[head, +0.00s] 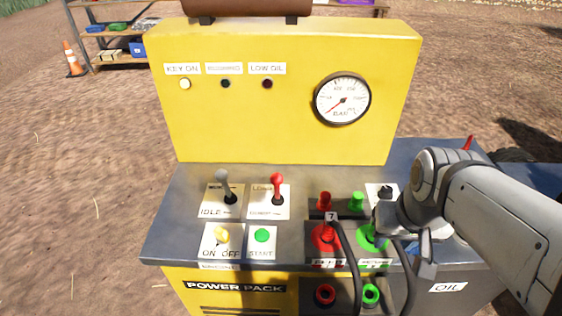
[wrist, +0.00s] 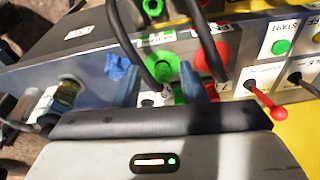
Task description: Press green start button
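The green start button (head: 262,236) sits on a white plate labelled START on the yellow and grey power pack, right of the yellow ON/OFF switch (head: 222,235). In the wrist view the button (wrist: 282,46) is at the upper right, apart from my gripper. My gripper (head: 400,242) is over the right part of the panel, by the green hose coupling, well right of the button. In the wrist view its two blue fingers (wrist: 161,78) are spread apart, with the green coupling showing beyond the gap. I cannot tell whether they touch it.
A grey lever (head: 224,185) and red lever (head: 278,188) stand behind the switch and button. Red (head: 325,238) and green (head: 371,238) couplings with black hoses are right of the button. A tall yellow panel (head: 290,130) with a gauge (head: 342,98) rises behind.

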